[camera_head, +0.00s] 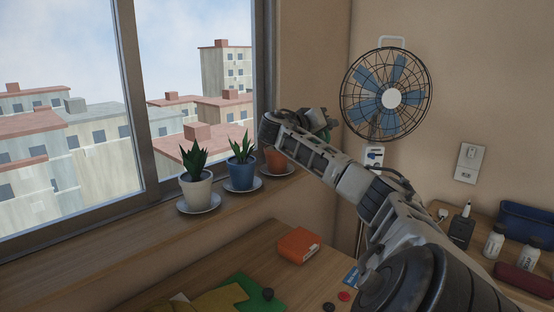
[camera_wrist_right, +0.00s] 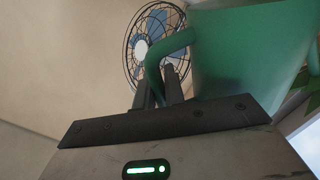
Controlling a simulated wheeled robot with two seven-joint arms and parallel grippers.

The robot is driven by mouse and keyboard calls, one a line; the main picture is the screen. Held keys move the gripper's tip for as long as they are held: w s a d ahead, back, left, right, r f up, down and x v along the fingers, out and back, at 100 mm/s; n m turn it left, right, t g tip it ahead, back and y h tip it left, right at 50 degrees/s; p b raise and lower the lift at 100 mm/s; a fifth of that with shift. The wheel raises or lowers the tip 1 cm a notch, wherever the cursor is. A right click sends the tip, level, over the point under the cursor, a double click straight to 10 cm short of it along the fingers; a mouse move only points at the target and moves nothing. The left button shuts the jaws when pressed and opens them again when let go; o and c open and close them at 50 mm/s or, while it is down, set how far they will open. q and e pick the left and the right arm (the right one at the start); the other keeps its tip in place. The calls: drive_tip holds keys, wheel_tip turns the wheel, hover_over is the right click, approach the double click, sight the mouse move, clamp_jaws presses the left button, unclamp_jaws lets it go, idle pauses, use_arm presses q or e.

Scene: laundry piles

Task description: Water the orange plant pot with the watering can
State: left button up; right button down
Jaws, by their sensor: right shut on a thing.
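The orange plant pot (camera_head: 276,162) stands on the windowsill at the right end of a row of pots, on a saucer, partly hidden behind my right arm. The green watering can (camera_wrist_right: 248,55) fills the upper right of the right wrist view; in the head view only a small green part shows beyond my wrist. My right gripper (camera_wrist_right: 160,88) is shut on the can's curved handle (camera_wrist_right: 160,62). It holds the can raised near the orange pot. Spout and contact with the plant cannot be made out. My left gripper is not in view.
A white pot (camera_head: 197,191) and a blue pot (camera_head: 242,174) with plants stand on saucers to the left. A fan (camera_head: 386,95) is behind on the right. An orange box (camera_head: 298,245) lies on the desk below. Bottles (camera_head: 494,241) stand at the right.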

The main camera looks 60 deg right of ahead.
idle(0.4)
drive_tip(key=shift+f+b, duration=0.3)
drive_tip(key=shift+b, duration=0.55)
drive_tip(key=m+b, duration=0.2)
drive_tip(key=b, duration=0.1)
drive_tip(key=shift+r+m+h, duration=0.3)
drive_tip(key=shift+r+m, duration=0.1)
drive_tip(key=shift+r+m+b, duration=0.35)
drive_tip(key=shift+m+b, duration=0.45)
drive_tip(key=shift+b, duration=0.2)
drive_tip(key=shift+r+m+h+b, duration=0.55)
drive_tip(key=shift+r+m, duration=0.3)
drive_tip(key=shift+m, duration=0.35)
drive_tip(key=shift+r, duration=0.2)
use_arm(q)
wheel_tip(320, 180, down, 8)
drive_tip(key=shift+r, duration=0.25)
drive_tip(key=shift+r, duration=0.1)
use_arm(e)
drive_tip(key=shift+r, duration=0.2)
